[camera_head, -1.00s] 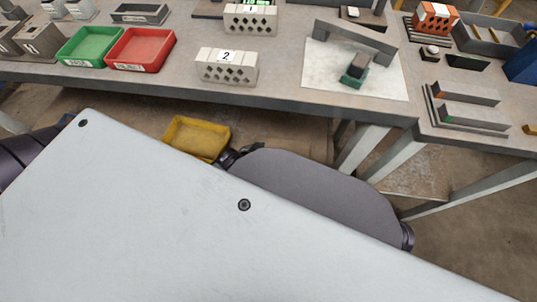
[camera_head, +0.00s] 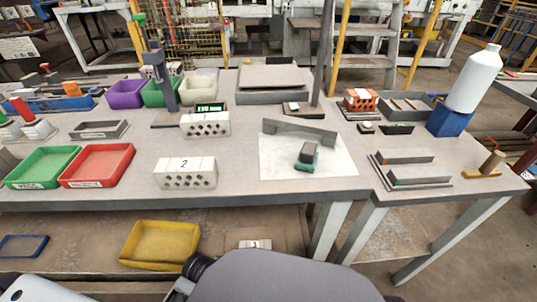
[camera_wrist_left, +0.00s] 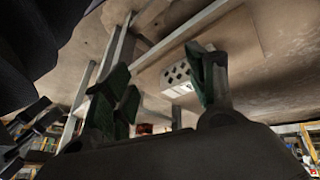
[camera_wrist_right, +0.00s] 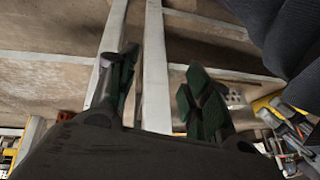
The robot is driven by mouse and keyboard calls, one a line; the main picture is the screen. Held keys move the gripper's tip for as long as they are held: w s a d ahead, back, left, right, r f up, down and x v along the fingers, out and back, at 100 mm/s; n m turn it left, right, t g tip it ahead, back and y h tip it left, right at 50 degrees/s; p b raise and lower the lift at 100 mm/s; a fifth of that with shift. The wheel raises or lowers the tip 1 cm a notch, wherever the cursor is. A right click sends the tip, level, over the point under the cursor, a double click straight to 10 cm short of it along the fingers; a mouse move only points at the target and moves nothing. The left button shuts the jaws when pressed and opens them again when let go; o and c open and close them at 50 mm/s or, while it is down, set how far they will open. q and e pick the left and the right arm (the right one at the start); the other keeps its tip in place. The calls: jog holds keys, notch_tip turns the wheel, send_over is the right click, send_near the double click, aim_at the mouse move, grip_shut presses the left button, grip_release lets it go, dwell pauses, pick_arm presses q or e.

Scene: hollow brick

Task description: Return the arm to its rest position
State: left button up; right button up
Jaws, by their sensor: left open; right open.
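My left gripper (camera_wrist_left: 158,90) is open in the left wrist view, with its green-padded fingers apart and nothing between them that it holds. A pale hollow brick (camera_wrist_left: 177,78) shows beyond its fingers, apart from them. My right gripper (camera_wrist_right: 160,95) is open and empty in the right wrist view, with table legs behind it. Neither gripper shows in the head view; only dark and pale parts of my own body are at its bottom edge. Hollow brick 2 (camera_head: 186,173) stands on the table, and another hollow brick (camera_head: 205,125) stands behind it.
The table (camera_head: 230,192) holds a green tray (camera_head: 42,167), a red tray (camera_head: 97,165) and a white sheet (camera_head: 335,165) with a grey angled piece. A white bottle (camera_head: 474,80) stands on a blue block at the right. Below, a yellow tray (camera_head: 160,243) and a brick (camera_head: 255,244) sit on the lower shelf.

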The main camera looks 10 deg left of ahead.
pick_arm(q)
jog(key=shift+f+p, duration=0.2)
jog(key=shift+p, duration=0.75)
pick_arm(e)
jog(key=shift+f, duration=0.2)
